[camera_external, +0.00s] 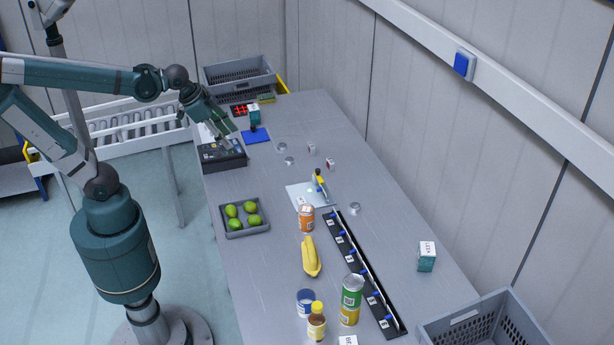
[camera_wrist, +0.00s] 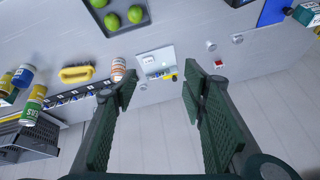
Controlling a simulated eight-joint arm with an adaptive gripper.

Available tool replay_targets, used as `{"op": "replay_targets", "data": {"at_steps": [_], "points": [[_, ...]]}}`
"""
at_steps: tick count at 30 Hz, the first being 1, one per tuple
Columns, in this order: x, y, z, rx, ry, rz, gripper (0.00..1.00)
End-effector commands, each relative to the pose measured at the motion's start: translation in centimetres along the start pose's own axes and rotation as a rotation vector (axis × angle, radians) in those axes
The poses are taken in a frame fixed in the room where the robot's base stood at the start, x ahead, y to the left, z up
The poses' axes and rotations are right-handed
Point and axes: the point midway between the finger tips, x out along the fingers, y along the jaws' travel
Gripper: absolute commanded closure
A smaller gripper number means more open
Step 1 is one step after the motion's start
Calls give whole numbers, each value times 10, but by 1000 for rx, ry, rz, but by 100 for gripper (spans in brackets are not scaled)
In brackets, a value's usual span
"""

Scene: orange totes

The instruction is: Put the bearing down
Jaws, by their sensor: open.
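Several small round metallic pieces that look like bearings lie flat on the grey table. One bearing (camera_external: 355,208) is right of the white sheet, and two more, a bearing (camera_external: 282,146) and a bearing (camera_external: 290,160), lie farther back. In the wrist view a round metallic piece (camera_wrist: 211,46) lies on the table right of the fingers. My gripper (camera_external: 226,141) is above the black box at the table's far left. In the wrist view my gripper (camera_wrist: 158,84) has its green fingers spread wide, with nothing between them. It is clear of all the bearings.
The black box (camera_external: 222,158) and a blue pad (camera_external: 256,135) are near my gripper. A tray of green fruit (camera_external: 244,229), a banana (camera_external: 310,258), cans, bottle and a black rail (camera_external: 358,270) fill the nearer half. Grey crates stand at both ends. The right side is mostly clear.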

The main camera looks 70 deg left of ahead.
Motion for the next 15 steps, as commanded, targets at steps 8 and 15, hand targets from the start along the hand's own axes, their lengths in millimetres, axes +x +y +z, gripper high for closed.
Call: {"op": "replay_targets", "data": {"at_steps": [8, 15], "points": [[-12, 28, 33, -160, 65, 1, 58], [-16, 43, 52, -266, 107, 8, 58]]}}
